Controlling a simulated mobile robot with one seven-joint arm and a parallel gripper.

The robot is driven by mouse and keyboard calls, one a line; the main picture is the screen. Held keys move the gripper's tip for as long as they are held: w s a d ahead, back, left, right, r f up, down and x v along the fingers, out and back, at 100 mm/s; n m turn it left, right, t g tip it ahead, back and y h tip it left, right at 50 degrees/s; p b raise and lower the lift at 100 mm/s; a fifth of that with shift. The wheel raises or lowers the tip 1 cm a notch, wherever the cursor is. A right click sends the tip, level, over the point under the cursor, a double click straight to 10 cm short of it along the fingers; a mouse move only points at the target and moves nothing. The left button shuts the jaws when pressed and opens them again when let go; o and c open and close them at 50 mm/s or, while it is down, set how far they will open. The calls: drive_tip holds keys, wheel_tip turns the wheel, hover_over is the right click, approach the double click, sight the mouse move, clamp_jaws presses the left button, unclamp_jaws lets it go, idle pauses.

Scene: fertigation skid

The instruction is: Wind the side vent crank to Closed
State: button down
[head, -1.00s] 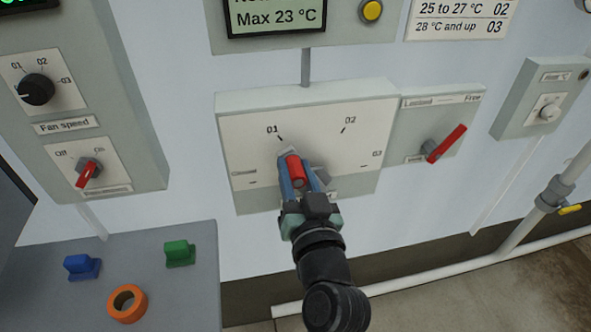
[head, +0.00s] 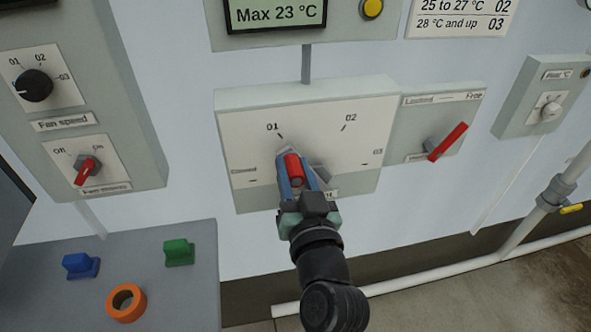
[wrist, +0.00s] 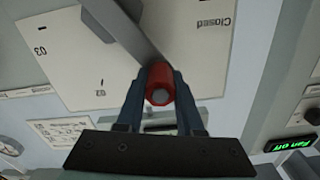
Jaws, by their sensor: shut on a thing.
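The side vent crank has a grey arm and a red handle (head: 294,168). Its white dial plate (head: 235,140) carries the marks Closed, 01, 02 and 03. My gripper (head: 291,172) is shut on the red handle, with one blue finger on each side. The handle stands left of the dial's middle, below the 01 mark. In the wrist view the red handle (wrist: 160,82) sits between the fingers, and the grey crank arm (wrist: 122,30) runs up and left from it. The crank's hub is partly hidden by my gripper in the head view.
To the right is a box with a red lever (head: 447,142) marked Locked and Free; the lever points towards Free. Fan switches (head: 36,86) are at the left. A grey bench (head: 190,285) at lower left holds blue and green blocks and an orange ring.

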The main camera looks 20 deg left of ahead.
drive_tip(key=s+a+f+n+b, duration=0.2)
drive_tip(key=f+n+b, duration=0.6)
drive_tip(key=b, duration=0.7)
drive_tip(key=shift+s+a+n, duration=0.25)
drive_tip(key=shift+a+n, duration=0.6)
drive_tip(key=shift+n, duration=0.25)
drive_tip(key=shift+f+b, duration=0.1)
drive_tip(key=shift+b, duration=0.2)
drive_tip(key=c, duration=0.8)
unclamp_jaws()
drive_tip(key=shift+c, duration=0.2)
drive_tip(key=o, duration=0.3)
drive_tip(key=p+v, duration=0.4)
drive_tip(key=v, duration=0.9)
drive_tip(key=shift+p, duration=0.4)
